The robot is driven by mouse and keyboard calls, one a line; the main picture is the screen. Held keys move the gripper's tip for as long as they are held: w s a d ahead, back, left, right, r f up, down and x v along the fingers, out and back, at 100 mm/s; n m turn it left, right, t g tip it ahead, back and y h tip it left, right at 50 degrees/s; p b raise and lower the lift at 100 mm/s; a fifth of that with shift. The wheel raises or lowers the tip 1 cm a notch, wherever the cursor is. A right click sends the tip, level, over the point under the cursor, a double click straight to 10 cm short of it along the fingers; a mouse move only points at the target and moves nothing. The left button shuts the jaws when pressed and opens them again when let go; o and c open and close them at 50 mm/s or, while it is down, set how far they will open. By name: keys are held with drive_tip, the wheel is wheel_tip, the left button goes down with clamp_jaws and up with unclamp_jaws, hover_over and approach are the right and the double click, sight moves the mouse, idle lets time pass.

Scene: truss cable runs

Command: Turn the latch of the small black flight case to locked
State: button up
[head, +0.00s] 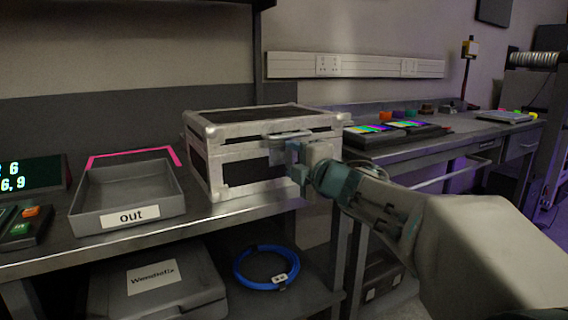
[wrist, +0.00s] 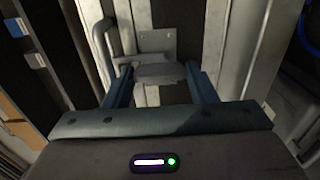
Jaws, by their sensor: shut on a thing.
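The small black flight case (head: 240,160) with silver edges stands closed on the bench in the head view. My gripper (head: 292,160) is at its front face, below the silver handle (head: 285,137). In the wrist view the case's metal edging (wrist: 225,45) runs behind the fingers. A grey latch plate (wrist: 160,72) lies between the two blue fingertips of my gripper (wrist: 160,80), and the jaws are shut on it. A bent metal bar (wrist: 105,45) is just left of the latch. In the head view my gripper hides the latch, and its locked or unlocked position cannot be told.
A grey tray marked "out" (head: 130,217) stands left of the case. A grey case (head: 150,285) and a blue cable coil (head: 266,267) are on the shelf below. Dark consoles with colourful screens (head: 370,130) sit to the right.

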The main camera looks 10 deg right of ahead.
drive_tip(key=o, duration=1)
